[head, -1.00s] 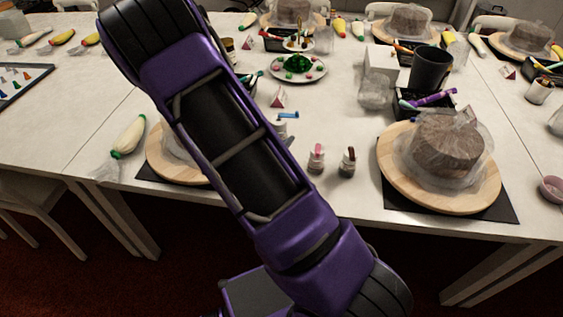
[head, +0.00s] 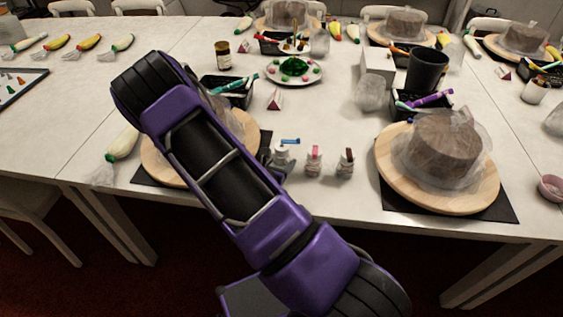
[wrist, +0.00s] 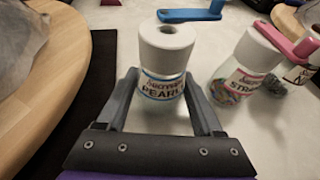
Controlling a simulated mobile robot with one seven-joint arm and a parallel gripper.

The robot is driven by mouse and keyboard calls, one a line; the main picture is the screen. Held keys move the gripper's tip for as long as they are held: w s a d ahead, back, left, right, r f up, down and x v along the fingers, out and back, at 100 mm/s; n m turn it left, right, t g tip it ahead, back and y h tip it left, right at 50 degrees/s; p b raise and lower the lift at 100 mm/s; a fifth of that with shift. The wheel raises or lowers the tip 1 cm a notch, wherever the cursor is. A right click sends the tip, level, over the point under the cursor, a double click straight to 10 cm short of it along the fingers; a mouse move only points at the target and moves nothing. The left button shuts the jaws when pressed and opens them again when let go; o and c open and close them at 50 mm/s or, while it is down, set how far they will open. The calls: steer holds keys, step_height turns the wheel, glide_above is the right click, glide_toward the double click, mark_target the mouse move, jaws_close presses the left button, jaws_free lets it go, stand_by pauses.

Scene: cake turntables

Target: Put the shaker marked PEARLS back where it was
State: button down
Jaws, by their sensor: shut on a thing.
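The PEARLS shaker (wrist: 163,75) is white with a blue-edged label and a blue lever at its top. In the wrist view it stands upright between the two fingers of my gripper (wrist: 165,105), which is shut on it. In the head view the PEARLS shaker (head: 282,158) is at the left end of a short row of shakers, close to the front of the table. My arm hides most of the gripper there. Whether the shaker's base touches the table I cannot tell.
A pink-levered shaker (wrist: 243,68) stands just right of the held one, with a dark-topped shaker (head: 346,163) beyond it. Wooden turntables stand to the left (head: 160,165) and right (head: 395,180); the right one bears a wrapped cake (head: 445,140). The table's front edge is near.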

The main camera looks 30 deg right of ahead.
steer(key=shift+f, duration=0.15)
steer(key=shift+c, duration=0.2)
jaws_free()
steer(key=shift+r, duration=0.3)
steer(key=v, duration=1.2)
steer(key=shift+p, duration=0.4)
